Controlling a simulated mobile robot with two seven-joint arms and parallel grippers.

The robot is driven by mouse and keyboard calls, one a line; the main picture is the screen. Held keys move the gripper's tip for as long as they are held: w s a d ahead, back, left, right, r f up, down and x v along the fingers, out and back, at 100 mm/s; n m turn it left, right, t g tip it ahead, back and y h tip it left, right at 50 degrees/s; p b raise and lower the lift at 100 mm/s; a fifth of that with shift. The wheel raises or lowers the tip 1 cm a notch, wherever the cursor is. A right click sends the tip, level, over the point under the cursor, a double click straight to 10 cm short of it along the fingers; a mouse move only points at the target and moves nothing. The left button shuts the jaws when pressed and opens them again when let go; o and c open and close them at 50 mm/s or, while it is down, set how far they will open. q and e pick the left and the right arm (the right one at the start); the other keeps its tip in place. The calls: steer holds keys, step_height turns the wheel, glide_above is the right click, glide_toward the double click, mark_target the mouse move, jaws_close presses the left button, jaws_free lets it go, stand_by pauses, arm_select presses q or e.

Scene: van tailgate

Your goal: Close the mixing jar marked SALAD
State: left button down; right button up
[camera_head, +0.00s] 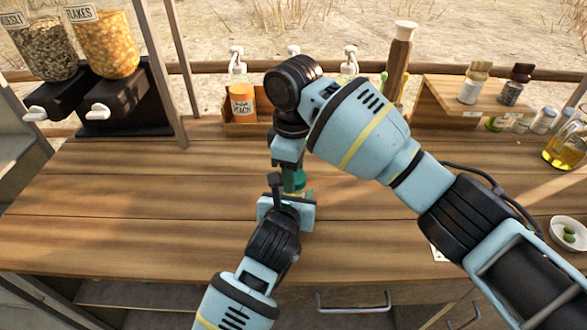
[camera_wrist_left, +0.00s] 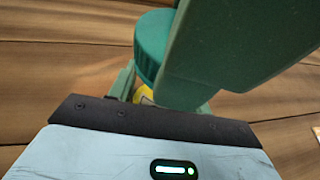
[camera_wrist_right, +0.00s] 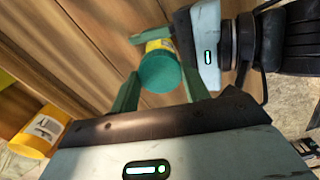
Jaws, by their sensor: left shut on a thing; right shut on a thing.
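The mixing jar (camera_wrist_right: 157,45) stands on the counter, mostly hidden by my arms in the head view. Its yellow label shows, but I cannot read the writing. A green lid (camera_wrist_right: 160,72) is at its top; it also shows in the left wrist view (camera_wrist_left: 153,42). My left gripper (camera_head: 299,198) is shut around the jar body, low at the counter. My right gripper (camera_head: 293,178) comes from above and is shut on the lid, one finger on each side. The lid is over the jar; I cannot tell whether it is fully seated.
An orange peach bottle (camera_head: 242,102) stands in a wooden box (camera_head: 240,130) behind. Cereal dispensers (camera_head: 105,45) are at the back left. A wooden shelf (camera_head: 440,100) with small jars and a bowl of olives (camera_head: 568,234) are at the right. The counter's left is clear.

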steer(key=m, duration=0.5)
steer(key=shift+m, duration=0.3)
steer(key=m, duration=0.3)
steer(key=o, duration=1.1)
steer(key=shift+o, duration=0.2)
step_height(320, 180, up, 12)
